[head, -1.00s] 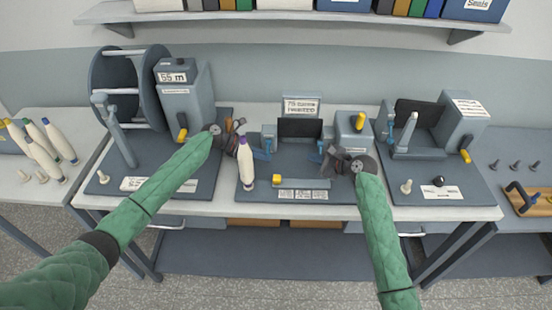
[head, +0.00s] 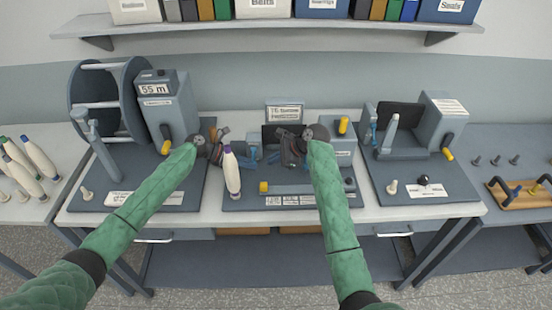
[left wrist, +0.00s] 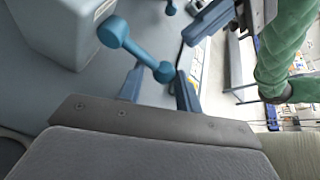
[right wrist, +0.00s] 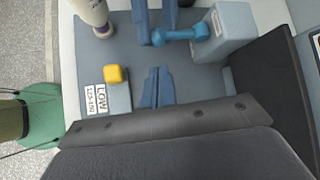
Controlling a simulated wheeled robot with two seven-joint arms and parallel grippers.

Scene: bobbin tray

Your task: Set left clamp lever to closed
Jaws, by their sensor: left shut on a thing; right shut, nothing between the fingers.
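The left clamp lever (left wrist: 137,50), a blue bar with a round knob at each end, stands beside a grey block (left wrist: 65,25). It also shows in the right wrist view (right wrist: 180,35). My left gripper (left wrist: 160,88) is shut on the lever's near knob, with a blue finger on each side. In the head view my left gripper (head: 242,158) reaches in from the left, beside the white bobbin, and the lever is hard to make out. My right gripper (right wrist: 158,75) is shut and empty above the middle station; in the head view (head: 287,164) it partly hides the dark panel.
A white bobbin (head: 231,172) stands upright at the station's left front. A yellow block (right wrist: 115,74) sits on the slider strip marked LOW. A winder with a reel (head: 108,95) stands left, another machine (head: 440,125) right. A shelf (head: 270,25) runs above.

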